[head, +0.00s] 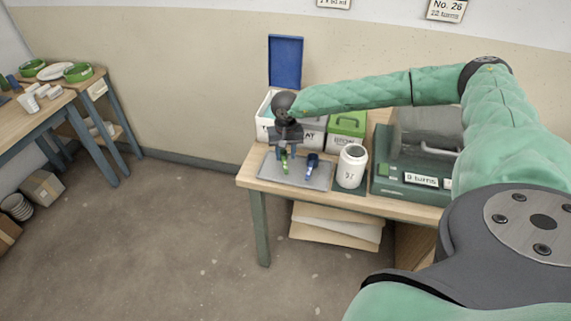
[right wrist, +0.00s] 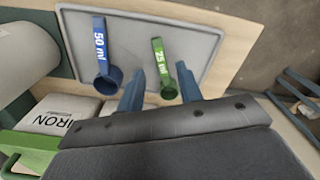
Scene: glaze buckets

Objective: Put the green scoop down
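The green scoop (head: 284,163), marked 25 ml, is on the grey tray (head: 265,175) on the bench. In the right wrist view the green scoop (right wrist: 160,58) has its cup between my right gripper's fingers, with a gap on both sides. My right gripper (right wrist: 160,76) is open and empty; in the head view my right gripper (head: 287,154) is just above and behind the scoop. A blue scoop (right wrist: 101,50), marked 50 ml, lies beside it on the tray. My left gripper is not in view.
A white jar (head: 351,167) stands right of the tray. Behind are a white bucket under a raised blue lid (head: 285,62) and a green-lidded bucket (head: 347,123). A green case with a clear hood (head: 410,177) is further right. Bare tray shows around the scoops.

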